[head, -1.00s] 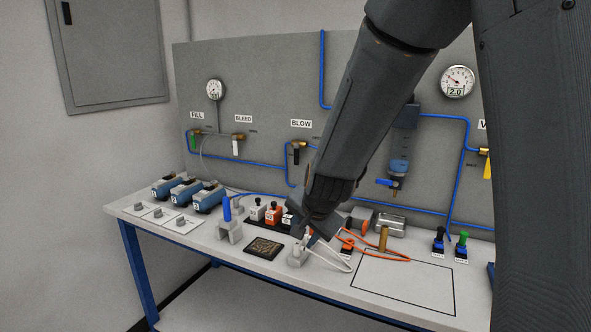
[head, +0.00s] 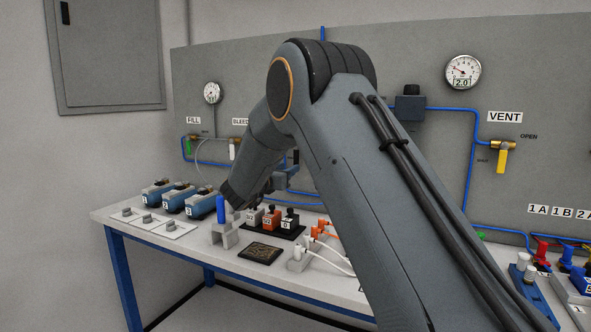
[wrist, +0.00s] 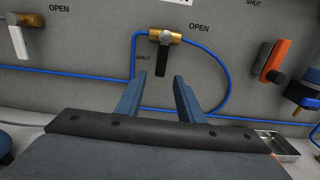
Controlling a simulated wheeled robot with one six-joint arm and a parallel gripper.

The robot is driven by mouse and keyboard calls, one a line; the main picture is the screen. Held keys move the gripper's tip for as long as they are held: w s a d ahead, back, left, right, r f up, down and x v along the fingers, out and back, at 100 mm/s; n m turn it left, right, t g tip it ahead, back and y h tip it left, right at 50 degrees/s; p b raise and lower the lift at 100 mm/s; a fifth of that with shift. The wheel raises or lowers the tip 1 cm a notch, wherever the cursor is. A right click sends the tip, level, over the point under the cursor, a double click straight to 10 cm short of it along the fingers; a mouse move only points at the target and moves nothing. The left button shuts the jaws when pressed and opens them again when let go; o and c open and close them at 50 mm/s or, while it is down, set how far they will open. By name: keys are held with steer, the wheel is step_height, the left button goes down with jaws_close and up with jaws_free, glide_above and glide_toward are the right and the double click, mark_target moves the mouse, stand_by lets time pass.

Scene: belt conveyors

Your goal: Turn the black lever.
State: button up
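The black lever (wrist: 160,62) hangs down from a brass valve (wrist: 165,36) on the grey panel, ahead of my gripper in the wrist view. A SHUT label is at its lower left and an OPEN label at its upper right. In the head view, a small part of the black lever (head: 296,156) shows beside my arm. My gripper (wrist: 158,88) is open and empty. Its two blue fingers point toward the panel, below the lever in the picture, with the lever between their lines. I cannot tell the exact gap in depth.
A white lever (wrist: 19,42) is at the left and an orange lever (wrist: 273,56) at the right. Blue tubing runs along the panel around the black lever's valve.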

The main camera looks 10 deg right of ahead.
mark_target(296, 156)
steer(key=p+x, duration=0.1)
steer(key=x, duration=0.6)
steer(key=shift+w+d, duration=0.1)
jaws_close()
